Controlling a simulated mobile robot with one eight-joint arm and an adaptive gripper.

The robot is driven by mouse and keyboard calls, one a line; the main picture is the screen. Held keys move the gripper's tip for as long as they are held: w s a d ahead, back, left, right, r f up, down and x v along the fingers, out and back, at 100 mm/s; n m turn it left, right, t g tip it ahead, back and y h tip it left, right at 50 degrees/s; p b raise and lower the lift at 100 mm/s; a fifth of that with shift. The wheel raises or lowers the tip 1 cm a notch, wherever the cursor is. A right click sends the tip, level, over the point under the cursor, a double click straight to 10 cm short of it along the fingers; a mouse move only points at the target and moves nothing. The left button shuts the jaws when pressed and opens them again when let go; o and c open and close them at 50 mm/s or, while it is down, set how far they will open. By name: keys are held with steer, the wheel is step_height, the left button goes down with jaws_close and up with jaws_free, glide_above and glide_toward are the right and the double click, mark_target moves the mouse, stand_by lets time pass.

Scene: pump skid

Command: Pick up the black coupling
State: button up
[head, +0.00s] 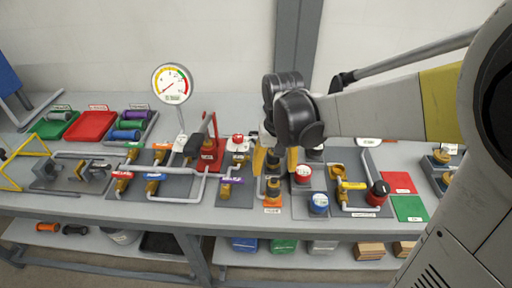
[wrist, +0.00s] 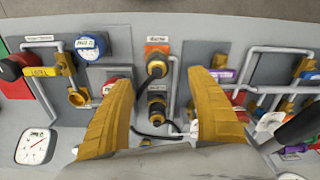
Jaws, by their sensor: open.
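My gripper (head: 275,166) is open over the middle of the bench, its yellow fingers pointing down; in the wrist view (wrist: 161,80) the fingers stand wide apart with nothing held. I cannot tell for certain which fitting is the black coupling.
A blue-capped gauge (head: 318,203) and a red-capped one (head: 302,173) stand close right of the fingers. A red upright frame (head: 211,147) and pipework stand to the left. Red and green mats (head: 398,182) lie further right. The shelf below holds bins.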

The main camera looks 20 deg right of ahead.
mark_target(272, 180)
steer(key=shift+w+f+g, duration=0.3)
steer(key=shift+w+f, duration=0.2)
steer(key=shift+f, duration=0.3)
step_height(272, 180, down, 6)
steer(key=shift+r+b, duration=0.2)
steer(key=shift+b, duration=0.85)
steer(key=f+b, duration=0.2)
steer(key=f, duration=0.1)
steer(key=f+b, duration=0.1)
steer(key=f, duration=0.1)
steer(key=shift+d+f, duration=0.2)
steer(key=shift+d, duration=0.2)
steer(key=shift+r, duration=0.1)
steer(key=shift+s, duration=0.1)
steer(key=c, duration=1.4)
